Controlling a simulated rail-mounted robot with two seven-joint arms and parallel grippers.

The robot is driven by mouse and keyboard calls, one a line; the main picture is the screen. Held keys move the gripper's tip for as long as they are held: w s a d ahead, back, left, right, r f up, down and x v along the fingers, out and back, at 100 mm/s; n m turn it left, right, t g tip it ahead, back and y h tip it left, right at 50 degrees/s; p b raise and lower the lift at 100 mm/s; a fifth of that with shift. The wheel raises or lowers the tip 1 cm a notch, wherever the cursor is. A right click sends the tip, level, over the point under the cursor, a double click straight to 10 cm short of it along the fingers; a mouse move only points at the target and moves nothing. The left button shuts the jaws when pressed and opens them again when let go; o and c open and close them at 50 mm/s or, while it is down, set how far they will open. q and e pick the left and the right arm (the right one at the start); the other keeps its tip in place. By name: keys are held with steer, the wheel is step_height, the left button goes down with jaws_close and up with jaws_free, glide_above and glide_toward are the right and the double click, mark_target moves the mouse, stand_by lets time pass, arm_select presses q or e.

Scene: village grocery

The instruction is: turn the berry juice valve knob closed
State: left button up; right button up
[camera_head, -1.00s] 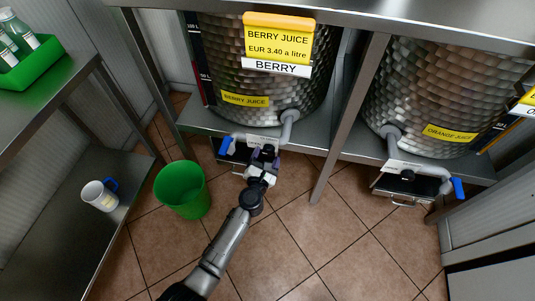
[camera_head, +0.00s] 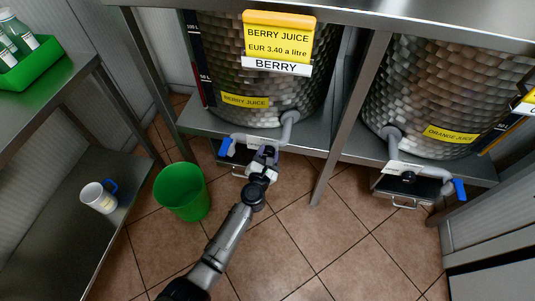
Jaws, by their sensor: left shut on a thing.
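The berry juice tank (camera_head: 265,75) stands on the shelf and carries a yellow price sign and a white BERRY label. A grey pipe (camera_head: 287,130) runs down from it to the valve, which has a white label plate. A blue handle (camera_head: 226,147) sits at the left end of the valve piping. My left gripper (camera_head: 266,156) is at the right part of the valve, shut on the valve knob. The knob itself is mostly hidden by the fingers. My right gripper is not in view.
A green bucket (camera_head: 182,191) stands on the tiled floor left of my arm. The orange juice tank (camera_head: 440,95) and its valve with a blue handle (camera_head: 459,190) are at the right. A white mug (camera_head: 98,197) is on the left lower shelf. A shelf post (camera_head: 347,125) stands between the tanks.

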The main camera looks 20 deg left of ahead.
arm_select(q)
steer(key=shift+c, duration=1.1)
steer(key=m+p, duration=0.2)
steer(key=m, duration=0.1)
steer(key=shift+r+p, duration=0.15)
steer(key=shift+p, duration=0.15)
steer(key=m+p, duration=0.3)
steer(key=m, duration=0.2)
steer(key=shift+m+g, duration=0.3)
steer(key=m+p, duration=0.2)
steer(key=m, duration=0.2)
steer(key=shift+p, duration=0.4)
steer(key=shift+m+y+p, duration=0.5)
steer(key=shift+m+p, duration=0.45)
steer(key=shift+m, duration=1.35)
